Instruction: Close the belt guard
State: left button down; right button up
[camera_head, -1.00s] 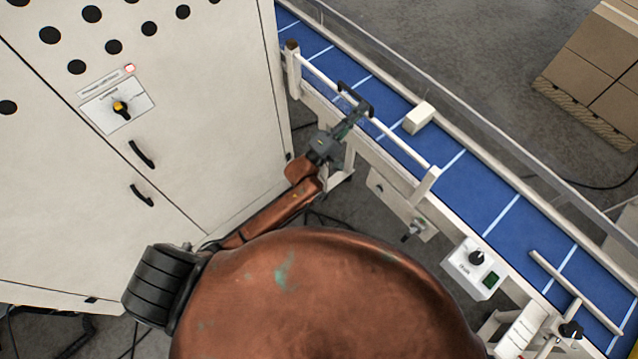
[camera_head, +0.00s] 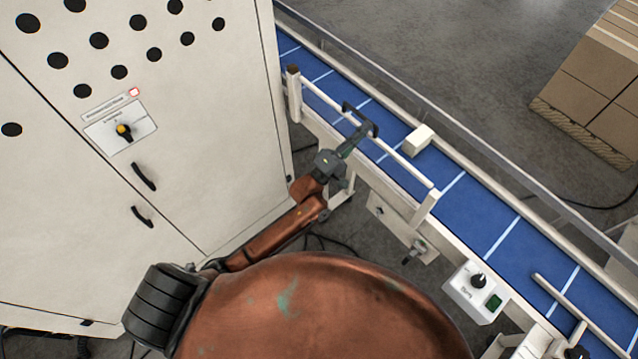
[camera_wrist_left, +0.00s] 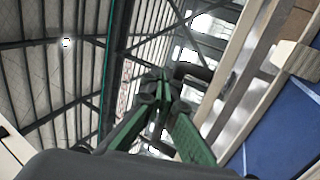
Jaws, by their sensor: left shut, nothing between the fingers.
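The belt guard appears as a cream rail (camera_head: 402,158) along the near side of the blue conveyor, with a black handle (camera_head: 372,127) on it. Any clear panel is hard to make out, and I cannot tell how far the guard is swung. My left gripper (camera_head: 355,138) is shut and empty, its fingers at the handle. In the left wrist view the green fingertips (camera_wrist_left: 163,88) meet beside the dark handle (camera_wrist_left: 193,71); whether they touch it is unclear. My right gripper is not in view.
A cream block (camera_head: 418,140) stands at the blue belt (camera_head: 488,210). A white cabinet (camera_head: 215,130) with black handles is close to the left of my arm. A control box (camera_head: 475,292) hangs on the conveyor's near side. Stacked cartons (camera_head: 600,85) stand at the back right.

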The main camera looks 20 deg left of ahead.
pick_arm(q)
jog(key=s+a+r, duration=0.1)
jog(key=s+a, duration=0.2)
jog(key=s, duration=0.2)
jog(key=s+a+r+b, duration=0.1)
jog(key=s+a, duration=0.2)
jog(key=s, duration=0.3)
jog(key=shift+s+a+r, duration=0.15)
jog(key=shift+s+r, duration=0.1)
jog(key=shift+r, duration=0.1)
